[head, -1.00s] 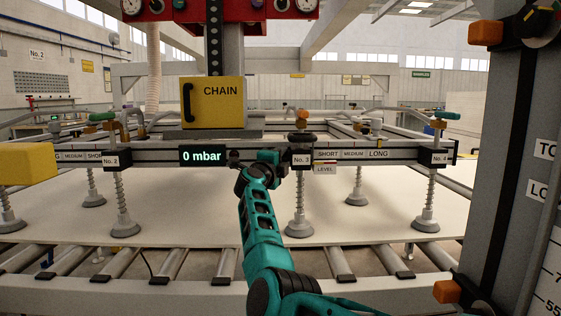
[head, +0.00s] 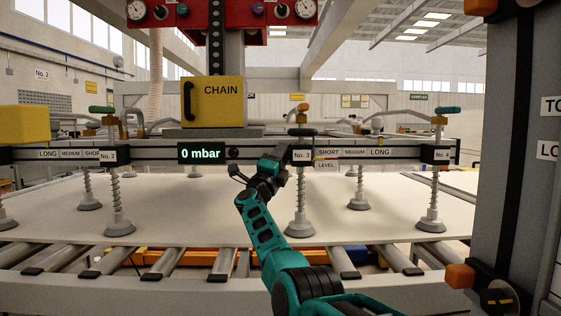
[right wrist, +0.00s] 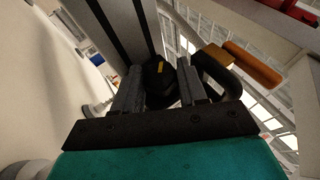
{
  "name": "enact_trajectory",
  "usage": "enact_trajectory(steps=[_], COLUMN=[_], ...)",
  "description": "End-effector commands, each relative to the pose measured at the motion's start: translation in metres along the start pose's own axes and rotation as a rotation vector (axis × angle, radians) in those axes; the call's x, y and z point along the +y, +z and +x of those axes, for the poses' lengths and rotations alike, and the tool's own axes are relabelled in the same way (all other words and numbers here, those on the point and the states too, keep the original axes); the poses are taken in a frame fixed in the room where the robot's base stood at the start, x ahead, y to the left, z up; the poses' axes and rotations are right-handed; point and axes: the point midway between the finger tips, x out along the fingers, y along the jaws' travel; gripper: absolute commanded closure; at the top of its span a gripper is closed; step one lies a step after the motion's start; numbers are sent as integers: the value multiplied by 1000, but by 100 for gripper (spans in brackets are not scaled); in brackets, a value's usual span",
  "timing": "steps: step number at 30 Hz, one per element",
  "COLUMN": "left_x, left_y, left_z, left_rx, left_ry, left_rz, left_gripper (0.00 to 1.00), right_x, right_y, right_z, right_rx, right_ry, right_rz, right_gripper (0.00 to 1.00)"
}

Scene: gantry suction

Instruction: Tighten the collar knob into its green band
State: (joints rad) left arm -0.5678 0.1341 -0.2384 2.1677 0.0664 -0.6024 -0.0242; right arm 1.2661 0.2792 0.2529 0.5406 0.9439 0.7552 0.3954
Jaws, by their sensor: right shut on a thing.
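The collar knob (right wrist: 160,82) is black and round with a small yellow mark, seen in the right wrist view between my right gripper's (right wrist: 160,96) two grey fingers. The gripper is shut on it. In the head view my right gripper (head: 283,158) is at the beam, just left of the No. 3 plate (head: 302,156). There my gripper hides the knob. I cannot make out a green band in either view. My left gripper is not in view.
The beam (head: 410,153) carries several spring suction cups above a pale sheet (head: 170,212) on rollers. The display (head: 201,153) reads 0 mbar. A yellow CHAIN box (head: 222,104) stands above. A grey column (head: 500,130) is at right. An orange handle (right wrist: 252,62) is right of the fingers.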

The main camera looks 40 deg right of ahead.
Motion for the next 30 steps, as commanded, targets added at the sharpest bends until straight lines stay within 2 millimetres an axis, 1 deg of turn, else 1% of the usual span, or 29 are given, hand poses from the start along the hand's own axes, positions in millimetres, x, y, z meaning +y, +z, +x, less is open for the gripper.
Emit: enact_trajectory(steps=[9,10,17,26,30], left_x=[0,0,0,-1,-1], left_y=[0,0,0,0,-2], left_z=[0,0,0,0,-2], left_rx=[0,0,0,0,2], left_ry=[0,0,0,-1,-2], left_rz=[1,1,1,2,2], left_gripper=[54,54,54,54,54], right_x=[0,0,0,0,0], right_y=[0,0,0,1,2], right_z=[0,0,0,-1,-8], right_rx=[-2,-2,-1,-2,-4], right_ry=[-3,-3,-2,-2,-2], right_rz=[1,1,2,2,4], right_gripper=[89,55,33,33,33])
